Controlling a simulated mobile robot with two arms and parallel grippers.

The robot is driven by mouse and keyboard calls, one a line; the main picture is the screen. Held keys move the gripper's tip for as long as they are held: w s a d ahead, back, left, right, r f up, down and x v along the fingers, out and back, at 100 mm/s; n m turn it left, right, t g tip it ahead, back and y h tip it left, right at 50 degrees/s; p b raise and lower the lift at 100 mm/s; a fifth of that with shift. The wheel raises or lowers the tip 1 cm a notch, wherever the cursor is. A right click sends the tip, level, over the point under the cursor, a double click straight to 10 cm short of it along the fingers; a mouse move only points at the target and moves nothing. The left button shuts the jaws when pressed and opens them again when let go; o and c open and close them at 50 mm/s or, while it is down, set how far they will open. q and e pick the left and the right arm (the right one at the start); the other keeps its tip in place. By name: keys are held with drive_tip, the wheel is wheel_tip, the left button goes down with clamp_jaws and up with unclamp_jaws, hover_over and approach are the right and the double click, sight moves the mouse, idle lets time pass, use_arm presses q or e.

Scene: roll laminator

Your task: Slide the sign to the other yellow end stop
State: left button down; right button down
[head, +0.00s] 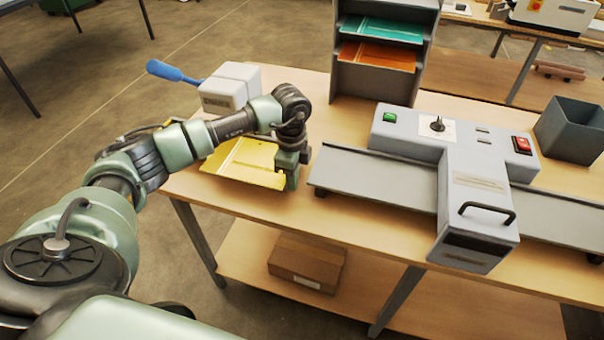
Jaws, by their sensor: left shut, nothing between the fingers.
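A flat yellow piece (240,158) with pale lines lies on the table near its left front edge. I cannot make out a separate sign or two end stops on it. My left gripper (291,180) points down at the right end of the yellow piece. Its fingers are shut with nothing between them, and I cannot tell whether they touch the piece. The gripper and wrist hide part of the piece's right end. My right gripper is not in view.
A grey device (228,88) with a blue handle stands behind the yellow piece. The grey laminator (466,190) with its feed table (375,178) is to the right. A grey shelf (375,85) holds teal and orange sheets. A dark bin (572,130) stands at far right.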

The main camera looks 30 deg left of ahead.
sight(221, 164)
use_arm(q)
drive_tip(key=shift+a, duration=0.2)
drive_tip(key=s+a+b, duration=0.1)
drive_tip(key=a, duration=0.5)
drive_tip(key=s+a+b, duration=0.2)
drive_tip(key=a, duration=0.5)
drive_tip(key=s+a+b, duration=0.1)
drive_tip(key=a, duration=0.6)
drive_tip(key=shift+s, duration=0.4)
drive_tip(key=shift+d, duration=0.1)
